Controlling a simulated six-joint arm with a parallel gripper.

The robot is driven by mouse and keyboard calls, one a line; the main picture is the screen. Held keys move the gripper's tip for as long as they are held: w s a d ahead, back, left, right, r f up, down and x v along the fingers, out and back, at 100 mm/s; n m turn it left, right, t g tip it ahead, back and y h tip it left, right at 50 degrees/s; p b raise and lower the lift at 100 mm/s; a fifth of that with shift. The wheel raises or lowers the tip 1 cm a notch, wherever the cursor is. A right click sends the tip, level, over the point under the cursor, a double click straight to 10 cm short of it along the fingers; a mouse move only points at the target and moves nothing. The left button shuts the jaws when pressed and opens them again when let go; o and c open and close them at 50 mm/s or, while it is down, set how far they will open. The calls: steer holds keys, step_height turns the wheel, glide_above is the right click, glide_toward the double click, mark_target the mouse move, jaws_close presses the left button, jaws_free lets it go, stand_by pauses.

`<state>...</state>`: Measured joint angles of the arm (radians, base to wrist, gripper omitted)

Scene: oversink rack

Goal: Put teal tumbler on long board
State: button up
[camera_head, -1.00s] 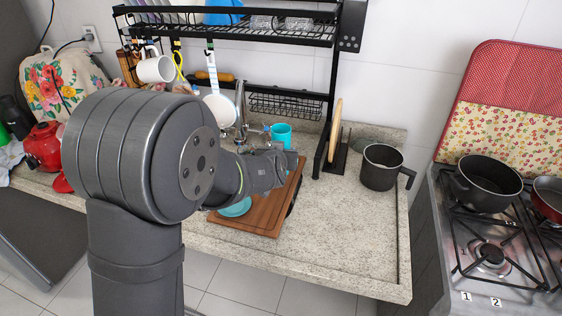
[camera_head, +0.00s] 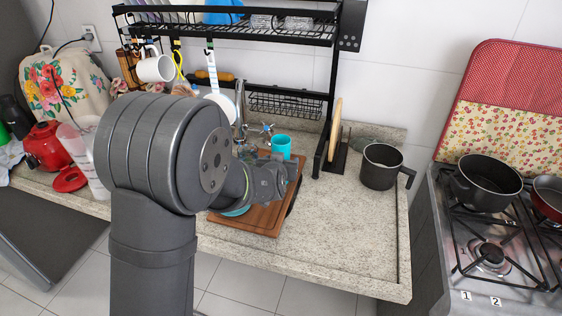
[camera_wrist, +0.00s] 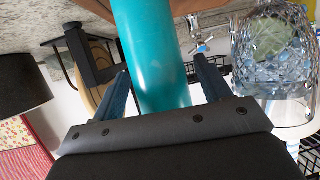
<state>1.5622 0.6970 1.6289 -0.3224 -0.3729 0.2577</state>
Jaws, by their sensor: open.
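The teal tumbler (camera_head: 281,146) stands upright at the back of the counter, by the far edge of the long brown wooden board (camera_head: 262,218). In the wrist view the teal tumbler (camera_wrist: 150,45) shows large, between the two fingers of my gripper (camera_wrist: 160,78). The fingers are open, with a gap visible on each side of it, and do not appear to hold it. In the head view my wrist is over the board, and the fingers are not clearly visible. A teal dish (camera_head: 236,211) on the board is mostly hidden by my arm.
The black rack (camera_head: 327,120) rises behind and right of the tumbler. The faucet (camera_head: 240,112) is to its left. A dark pot (camera_head: 381,166) stands on the right, with clear counter in front. A cut-glass vessel (camera_wrist: 268,55) shows at right in the wrist view.

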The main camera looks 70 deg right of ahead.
steer(key=shift+r, duration=0.15)
steer(key=shift+a+r, duration=0.15)
steer(key=shift+a, duration=0.15)
steer(key=v, duration=1.1)
steer(key=shift+a, duration=0.2)
steer(key=shift+d, duration=0.1)
steer(key=x, duration=1.2)
